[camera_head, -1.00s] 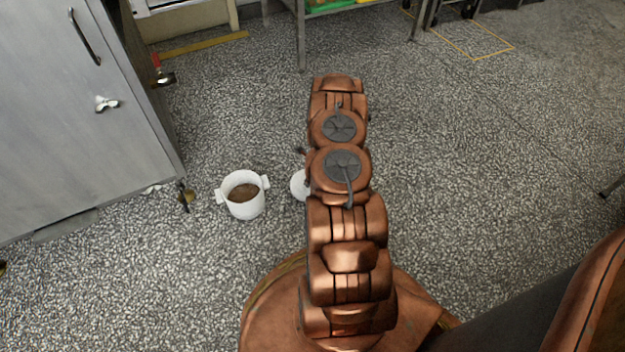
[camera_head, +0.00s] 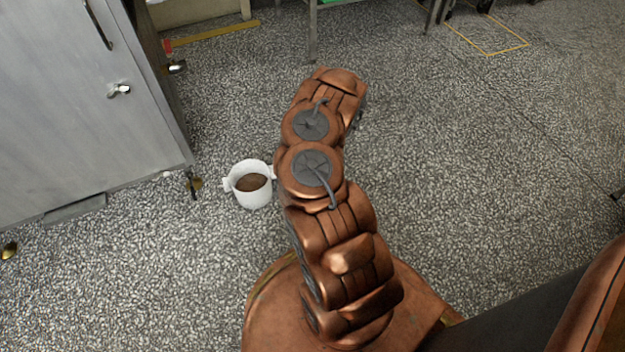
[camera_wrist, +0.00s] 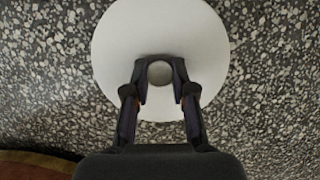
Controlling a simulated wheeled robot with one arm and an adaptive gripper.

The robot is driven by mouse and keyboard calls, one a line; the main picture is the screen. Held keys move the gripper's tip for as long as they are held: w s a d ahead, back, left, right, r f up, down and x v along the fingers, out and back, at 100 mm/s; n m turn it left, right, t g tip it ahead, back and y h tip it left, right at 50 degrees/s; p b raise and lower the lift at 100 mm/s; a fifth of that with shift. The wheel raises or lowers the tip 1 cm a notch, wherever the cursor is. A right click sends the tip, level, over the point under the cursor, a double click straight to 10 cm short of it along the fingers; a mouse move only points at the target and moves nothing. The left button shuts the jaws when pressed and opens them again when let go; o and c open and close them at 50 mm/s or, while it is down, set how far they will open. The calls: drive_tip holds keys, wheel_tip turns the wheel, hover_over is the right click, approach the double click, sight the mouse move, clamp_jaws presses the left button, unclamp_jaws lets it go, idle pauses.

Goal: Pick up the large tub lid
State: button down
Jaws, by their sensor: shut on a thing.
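The large tub lid (camera_wrist: 160,30) is a round white disc with a small round knob in its middle. It shows in the wrist view, in front of my gripper (camera_wrist: 160,80). The two dark fingers are shut on the knob, one on each side. In the head view my arm hides the lid and the gripper. I cannot tell from these views whether the lid is clear of the floor. A white tub (camera_head: 252,192) with two side handles and brown contents stands open on the floor, left of my arm.
A grey metal cabinet (camera_head: 85,110) stands at the left, with a handle and a latch. A metal table leg (camera_head: 312,35) stands at the back. Yellow tape (camera_head: 215,33) marks the floor there. The speckled floor right of my arm is clear.

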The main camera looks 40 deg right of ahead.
drive_tip(key=shift+s+a+r, duration=0.1)
drive_tip(key=shift+s+a, duration=0.05)
drive_tip(key=shift+a, duration=0.5)
drive_tip(key=shift+s+a+r, duration=0.1)
drive_tip(key=shift+s+a, duration=0.05)
drive_tip(key=shift+a, duration=0.5)
drive_tip(key=shift+s+a+r+p, duration=0.15)
drive_tip(key=shift+a+p, duration=0.65)
drive_tip(key=shift+p, duration=0.3)
drive_tip(key=shift+s+a+r+p, duration=0.1)
drive_tip(key=shift+s+a+p, duration=0.1)
drive_tip(key=shift+a+p, duration=0.3)
drive_tip(key=shift+s+a+r+p, duration=0.1)
drive_tip(key=shift+s+a+p, duration=0.05)
drive_tip(key=shift+p, duration=0.55)
drive_tip(key=a+p, duration=0.2)
drive_tip(key=p, duration=0.1)
drive_tip(key=shift+s+a+f+p, duration=0.1)
drive_tip(key=shift+s+p, duration=0.15)
drive_tip(key=shift+p, duration=0.05)
